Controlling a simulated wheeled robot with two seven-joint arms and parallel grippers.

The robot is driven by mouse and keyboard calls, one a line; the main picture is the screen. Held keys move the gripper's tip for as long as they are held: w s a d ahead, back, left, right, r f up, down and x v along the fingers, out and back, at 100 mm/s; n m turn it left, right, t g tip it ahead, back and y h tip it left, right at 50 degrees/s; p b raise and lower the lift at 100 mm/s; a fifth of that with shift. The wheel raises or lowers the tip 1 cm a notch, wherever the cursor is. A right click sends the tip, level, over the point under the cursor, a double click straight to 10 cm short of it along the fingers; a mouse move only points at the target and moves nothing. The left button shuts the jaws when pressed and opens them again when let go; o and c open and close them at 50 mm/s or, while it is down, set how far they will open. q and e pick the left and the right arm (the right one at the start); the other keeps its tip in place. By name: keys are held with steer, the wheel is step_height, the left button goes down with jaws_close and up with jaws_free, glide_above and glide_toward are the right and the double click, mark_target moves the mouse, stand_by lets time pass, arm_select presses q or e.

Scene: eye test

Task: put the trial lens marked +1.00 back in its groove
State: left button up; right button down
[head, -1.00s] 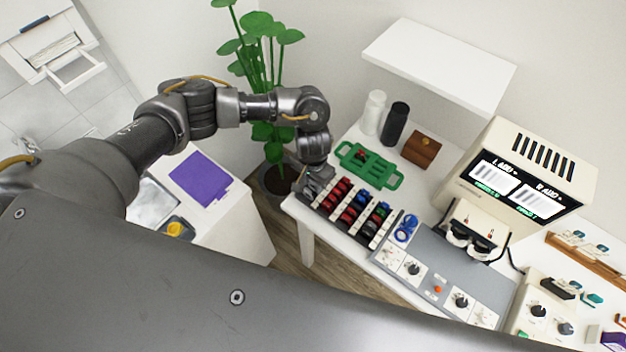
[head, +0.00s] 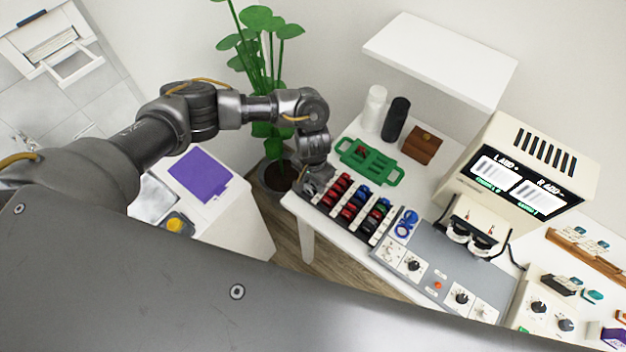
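A rack of trial lenses (head: 354,207) stands at the table's left end, with rows of red, blue, green and black-rimmed lenses in its grooves. The markings are too small to read, so I cannot tell which lens is +1.00. A green tray with handles (head: 386,174) lies behind the rack, with a small dark red item (head: 361,152) on it. My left gripper (head: 309,193) points down at the left end of the rack. Its fingertips are too small and hidden to show whether it holds a lens. My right gripper is not in view.
A beige device with a lit screen (head: 522,183) and a grey control panel (head: 437,283) stand right of the rack. Blue rings (head: 406,224) lie between. A white bottle (head: 374,108), black bottle (head: 395,119) and brown box (head: 422,147) stand behind the tray. A white shelf (head: 440,55) overhangs.

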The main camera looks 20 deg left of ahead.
arm_select(q)
steer(key=shift+o, duration=0.9)
step_height(320, 180, up, 11)
steer(key=p, duration=0.1)
steer(key=shift+f, duration=0.1)
